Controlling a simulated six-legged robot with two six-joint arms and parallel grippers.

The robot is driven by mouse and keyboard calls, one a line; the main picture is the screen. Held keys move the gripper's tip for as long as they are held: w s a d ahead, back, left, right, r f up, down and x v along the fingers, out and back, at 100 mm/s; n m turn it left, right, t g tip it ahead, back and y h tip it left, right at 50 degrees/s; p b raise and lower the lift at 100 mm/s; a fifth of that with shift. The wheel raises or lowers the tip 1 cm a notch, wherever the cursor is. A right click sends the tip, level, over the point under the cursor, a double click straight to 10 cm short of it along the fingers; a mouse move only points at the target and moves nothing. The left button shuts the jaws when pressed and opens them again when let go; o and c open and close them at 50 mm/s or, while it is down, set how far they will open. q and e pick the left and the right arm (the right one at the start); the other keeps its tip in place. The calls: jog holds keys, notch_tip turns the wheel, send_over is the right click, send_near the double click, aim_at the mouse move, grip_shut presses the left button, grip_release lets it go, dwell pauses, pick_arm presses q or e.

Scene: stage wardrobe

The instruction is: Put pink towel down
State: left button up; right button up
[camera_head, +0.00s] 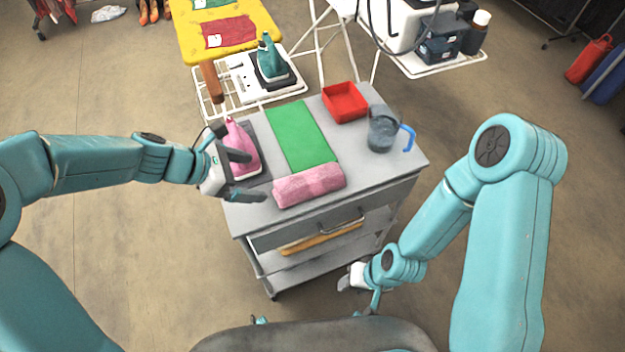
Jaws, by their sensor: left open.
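A rolled pink towel (309,185) lies on the front part of the grey cart top (352,155), touching or overlapping the near end of a green mat (301,135). My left gripper (256,176) is open at the cart's left side, with its fingers left of the towel and nothing seen between them. A pink iron (241,148) stands on a dark pad just behind that gripper and is partly hidden by it. My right gripper (347,281) hangs low in front of the cart, away from the towel; its fingers are too small to read.
A red tray (345,102) and a clear jug (382,130) with a blue handle stand at the cart's back right. A yellow ironing board (215,30) and a teal iron (269,60) are behind. The cart's drawer (322,229) faces me.

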aim_at(291, 184)
pick_arm(q)
jog(key=b+x, duration=0.1)
jog(key=x, duration=0.6)
jog(key=shift+w+d+f, duration=0.1)
jog(key=shift+d+f, duration=0.15)
jog(key=shift+f, duration=0.1)
jog(key=shift+d+f, duration=0.15)
jog(key=shift+f, duration=0.2)
jog(key=x, duration=0.4)
jog(key=shift+d, duration=0.2)
jog(key=shift+w+d+f, duration=0.15)
jog(key=shift+d+f, duration=0.15)
jog(key=c, duration=0.9)
